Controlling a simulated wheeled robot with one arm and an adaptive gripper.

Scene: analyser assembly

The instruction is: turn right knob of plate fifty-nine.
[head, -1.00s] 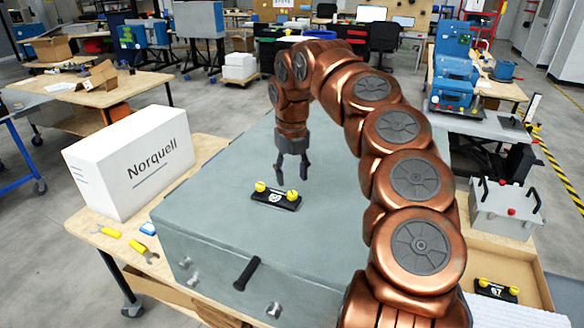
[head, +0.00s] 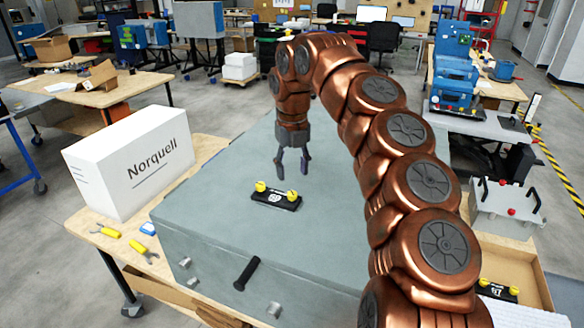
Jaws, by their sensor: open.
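A small black plate (head: 275,202) with two yellow knobs and a white mark lies on the grey case top; the number on it is too small to read. Its left knob (head: 260,187) and right knob (head: 292,195) both stand up from it. My gripper (head: 293,170) is open and empty, fingers pointing down, above and behind the right knob, apart from it. A second black plate (head: 497,291) with two yellow knobs lies at the lower right, partly hidden by my arm; its number is not clearly readable.
The grey case (head: 200,230) has a black handle (head: 246,273) at its front. A white Norquell box (head: 130,165) stands to the left, with yellow-handled tools (head: 140,247) near it. A grey box with handles (head: 505,205) stands at right. The case top around the plate is clear.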

